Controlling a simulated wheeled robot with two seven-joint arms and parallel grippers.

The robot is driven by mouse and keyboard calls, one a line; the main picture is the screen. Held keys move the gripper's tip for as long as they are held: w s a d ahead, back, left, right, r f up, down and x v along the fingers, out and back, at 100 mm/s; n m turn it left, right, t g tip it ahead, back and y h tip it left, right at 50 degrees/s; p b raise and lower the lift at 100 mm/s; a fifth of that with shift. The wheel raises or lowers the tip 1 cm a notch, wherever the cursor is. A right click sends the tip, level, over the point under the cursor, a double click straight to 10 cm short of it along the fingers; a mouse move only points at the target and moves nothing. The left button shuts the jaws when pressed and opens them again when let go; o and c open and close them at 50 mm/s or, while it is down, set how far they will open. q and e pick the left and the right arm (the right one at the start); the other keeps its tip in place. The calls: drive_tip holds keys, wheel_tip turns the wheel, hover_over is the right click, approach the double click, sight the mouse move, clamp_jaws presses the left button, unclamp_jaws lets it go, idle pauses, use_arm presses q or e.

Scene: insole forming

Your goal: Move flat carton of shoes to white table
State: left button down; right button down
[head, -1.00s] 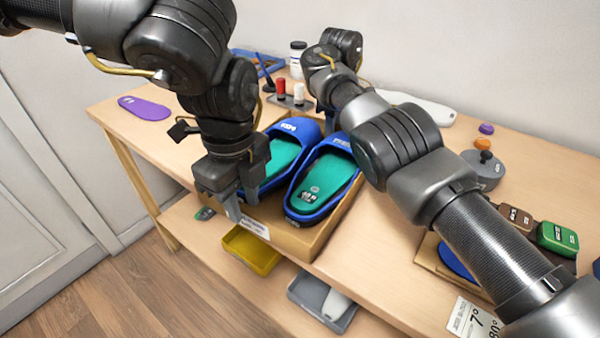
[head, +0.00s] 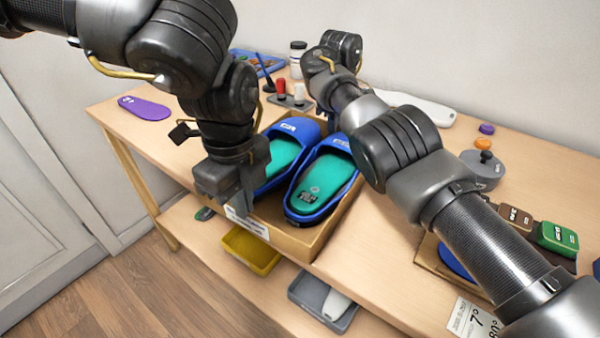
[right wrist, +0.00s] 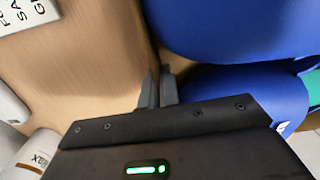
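The flat carton (head: 318,243) is a shallow brown tray on the wooden table, with a white label on its front wall. It holds two blue shoes (head: 325,180) with teal insoles. My left gripper (head: 244,203) points down at the carton's front left wall, with its fingers close together on that wall. My right gripper (right wrist: 158,82) is at the far side of the carton; in the right wrist view its fingers are closed on the thin carton wall beside the blue shoes. The right arm hides it mostly in the head view. No white table is in view.
The wooden table (head: 400,260) also bears a purple insole (head: 144,108), a grey round stand (head: 483,170) and green and brown blocks (head: 557,237) at the right. A yellow bin (head: 250,250) and a grey bin (head: 322,302) sit on the lower shelf.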

use_arm(q)
drive_tip(key=shift+r, duration=0.1)
use_arm(e)
drive_tip(key=shift+r, duration=0.15)
